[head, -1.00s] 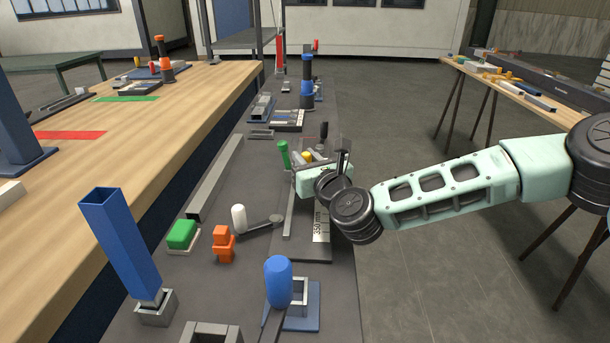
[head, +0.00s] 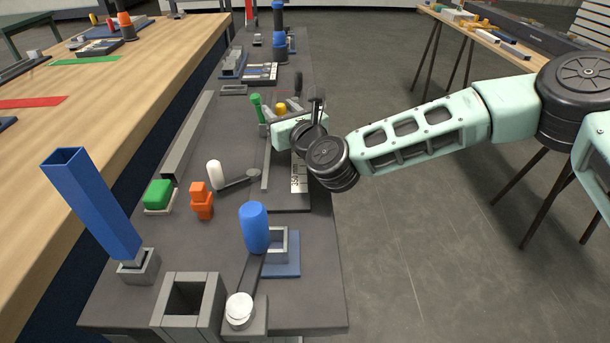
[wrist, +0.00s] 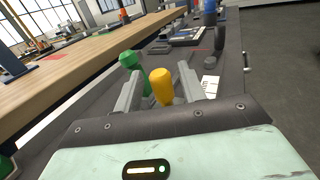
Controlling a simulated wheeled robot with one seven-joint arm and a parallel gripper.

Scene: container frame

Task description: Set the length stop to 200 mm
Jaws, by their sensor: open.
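The length stop's scale plate (head: 299,180) lies on the grey bench and bears a label that seems to read 350 mm. A long thin rail (head: 267,165) runs beside it. A yellow knob (head: 281,107) stands near the far end of the plate; it also shows in the wrist view (wrist: 161,88). A green-handled part (head: 256,106) stands just left of it, and beyond the left finger in the wrist view (wrist: 129,61). My gripper (wrist: 158,90) is open, with the yellow knob seen between its fingers. Contact cannot be told. My wrist hides part of the stop.
On the near bench stand a tilted blue square tube (head: 92,205), a blue cylinder handle (head: 254,227), an orange block (head: 201,200), a green block (head: 158,194) and a white-tipped lever (head: 214,174). A blue-black post (head: 279,40) stands farther back. Open floor (head: 420,250) lies right.

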